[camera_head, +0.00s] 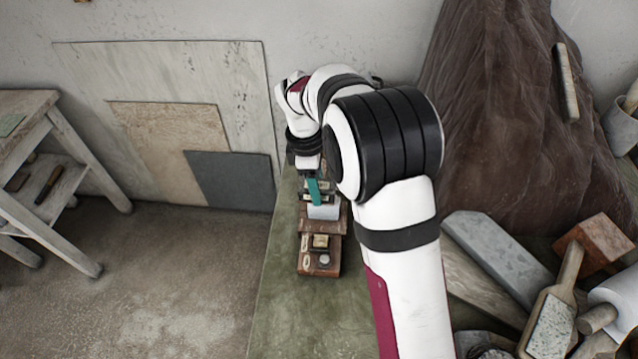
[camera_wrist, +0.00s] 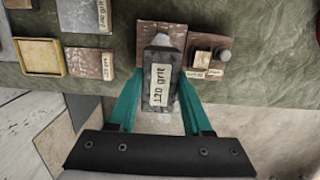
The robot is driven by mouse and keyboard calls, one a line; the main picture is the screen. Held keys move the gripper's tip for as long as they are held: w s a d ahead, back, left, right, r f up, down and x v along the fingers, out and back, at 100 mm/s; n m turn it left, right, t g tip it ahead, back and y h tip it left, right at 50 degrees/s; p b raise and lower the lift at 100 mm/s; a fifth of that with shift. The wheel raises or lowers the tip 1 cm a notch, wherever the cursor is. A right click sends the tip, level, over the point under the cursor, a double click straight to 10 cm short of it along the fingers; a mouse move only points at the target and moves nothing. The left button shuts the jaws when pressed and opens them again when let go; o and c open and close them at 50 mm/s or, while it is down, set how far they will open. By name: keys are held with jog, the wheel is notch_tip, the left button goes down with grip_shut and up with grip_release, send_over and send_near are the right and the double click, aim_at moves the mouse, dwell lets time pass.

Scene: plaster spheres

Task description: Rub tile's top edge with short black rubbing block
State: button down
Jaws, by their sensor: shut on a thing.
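My gripper (camera_head: 314,190) points down over the green-covered bench. Its teal fingers (camera_wrist: 161,118) are shut on a short black rubbing block (camera_wrist: 159,80) with a pale grit label. In the wrist view, the block's far end overlaps a reddish-brown stand (camera_wrist: 147,34). A pale piece (camera_wrist: 173,41), which looks like the tile, shows just past that end. The pale piece also shows in the head view (camera_head: 323,213), close to the teal finger. The block hides much of the tile in the wrist view. I cannot tell whether block and tile touch.
A second brown board (camera_head: 319,262) holds a small pale block and a round knob. In the wrist view, labelled slabs (camera_wrist: 88,62) and a yellow-edged tray (camera_wrist: 40,57) lie at left. A brown draped mass (camera_head: 510,120) and loose tools stand right of my arm.

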jog(key=shift+f, duration=0.6)
jog(key=shift+d, duration=1.1)
jog(key=shift+a, duration=2.2)
jog(key=shift+d, duration=0.1)
jog(key=shift+d+r, duration=0.75)
jog(key=shift+d, duration=0.25)
